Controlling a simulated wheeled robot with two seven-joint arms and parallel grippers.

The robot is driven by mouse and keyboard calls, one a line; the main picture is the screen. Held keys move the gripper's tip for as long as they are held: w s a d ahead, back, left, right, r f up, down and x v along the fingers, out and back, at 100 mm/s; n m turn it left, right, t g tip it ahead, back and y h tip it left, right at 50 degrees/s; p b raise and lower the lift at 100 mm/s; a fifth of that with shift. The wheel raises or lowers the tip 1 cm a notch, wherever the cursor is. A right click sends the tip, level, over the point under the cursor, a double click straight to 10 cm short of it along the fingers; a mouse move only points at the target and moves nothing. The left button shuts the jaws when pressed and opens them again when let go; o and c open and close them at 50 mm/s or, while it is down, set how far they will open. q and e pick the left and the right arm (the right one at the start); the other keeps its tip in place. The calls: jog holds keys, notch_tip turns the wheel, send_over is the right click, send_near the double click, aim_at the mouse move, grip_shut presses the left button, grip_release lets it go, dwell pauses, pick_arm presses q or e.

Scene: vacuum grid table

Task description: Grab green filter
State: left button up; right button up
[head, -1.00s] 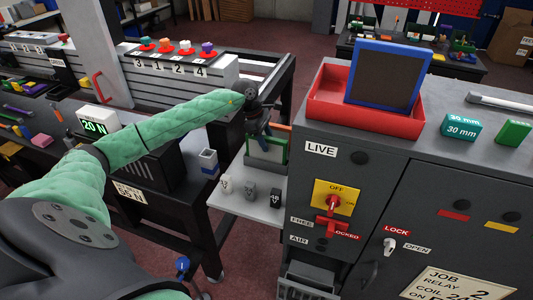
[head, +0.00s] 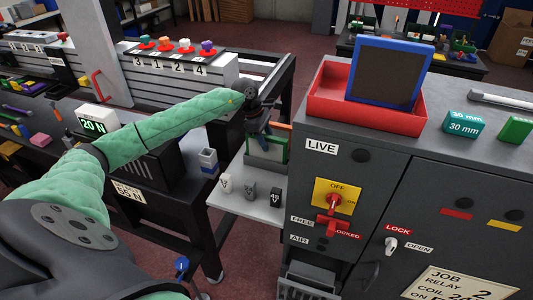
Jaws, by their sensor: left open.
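A green-framed filter (head: 266,147) with a pale panel stands upright in the gap left of the grey cabinet, above the small white shelf. My left arm reaches across from the left, and my left gripper (head: 265,130) points down at the filter's top edge. The gripper is open; its fingers are small and dark, and I cannot tell whether they touch the frame. Part of the filter is hidden behind the gripper. A blue-framed filter (head: 388,75) leans in the red tray (head: 372,117) on top of the cabinet. My right gripper is not in view.
The grey cabinet (head: 345,175) stands close right of the gripper, with a red switch (head: 333,203) on its front. The white shelf (head: 245,200) holds several small blocks.

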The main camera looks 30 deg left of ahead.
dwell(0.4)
pick_arm(q)
grip_shut()
